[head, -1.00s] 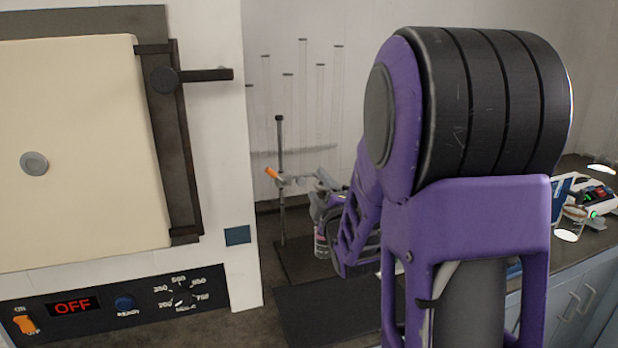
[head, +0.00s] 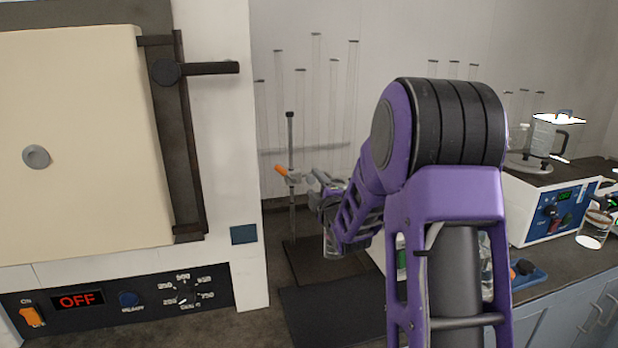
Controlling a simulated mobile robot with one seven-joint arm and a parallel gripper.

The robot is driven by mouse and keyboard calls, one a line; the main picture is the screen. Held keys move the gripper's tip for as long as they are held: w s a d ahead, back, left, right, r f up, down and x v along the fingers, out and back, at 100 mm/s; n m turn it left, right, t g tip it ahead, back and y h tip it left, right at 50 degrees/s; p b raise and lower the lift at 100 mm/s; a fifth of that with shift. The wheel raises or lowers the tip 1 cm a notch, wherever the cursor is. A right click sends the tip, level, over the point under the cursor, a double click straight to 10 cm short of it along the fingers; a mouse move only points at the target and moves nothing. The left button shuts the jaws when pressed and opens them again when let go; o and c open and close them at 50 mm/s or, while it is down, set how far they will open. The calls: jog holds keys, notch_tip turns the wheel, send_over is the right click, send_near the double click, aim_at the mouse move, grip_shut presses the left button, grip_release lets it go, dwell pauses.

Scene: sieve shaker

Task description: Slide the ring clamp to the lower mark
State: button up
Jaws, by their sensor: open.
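A thin upright stand rod (head: 291,220) rises from a dark flat base (head: 325,266) on the bench, right of the furnace. A clamp (head: 293,179) with an orange knob (head: 281,170) sits on the rod, somewhat below its top. The clamp's ring is not clear behind my gripper. My gripper (head: 316,188) is just right of the rod, around the clamp's height, small and partly hidden by my purple arm. It is open; whether it touches the clamp cannot be told. No marks can be made out on the rod.
A large furnace (head: 80,150) with a protruding door handle (head: 205,69) stands at left. A dark mat (head: 330,315) lies in front of the stand. At right are a blue-fronted instrument (head: 548,212), a glass jug (head: 542,140) and a beaker (head: 594,228). Glass tubes hang on the back wall.

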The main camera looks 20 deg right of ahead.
aim_at(312, 180)
jog(key=w, duration=0.5)
jog(key=shift+w, duration=0.4)
grip_shut()
dwell(1.1)
